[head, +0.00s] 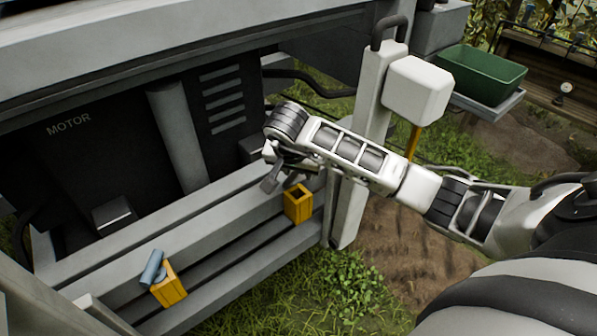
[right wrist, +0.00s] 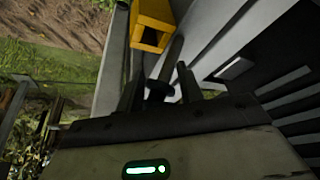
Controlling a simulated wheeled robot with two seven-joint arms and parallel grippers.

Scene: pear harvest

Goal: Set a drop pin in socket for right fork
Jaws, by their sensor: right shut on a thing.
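My right gripper (head: 274,174) is shut on a drop pin, close to the left of the right yellow socket (head: 298,204) and a little above it. In the right wrist view the gripper (right wrist: 160,88) has the grey pin (right wrist: 174,58) between its fingers, and the yellow socket (right wrist: 153,24) is just beyond, beside the pin. The socket's dark opening shows in the head view, with no pin standing in it. A left yellow socket (head: 170,287) has a blue-grey pin (head: 152,268) at its top, leaning. My left gripper is out of view.
The sockets sit on a grey rail (head: 235,252) of the machine, beside a dark motor housing (head: 90,165). A white upright post (head: 349,205) stands right of the right socket, under my forearm. A green bin (head: 482,75) is at the back right. Grass lies in front.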

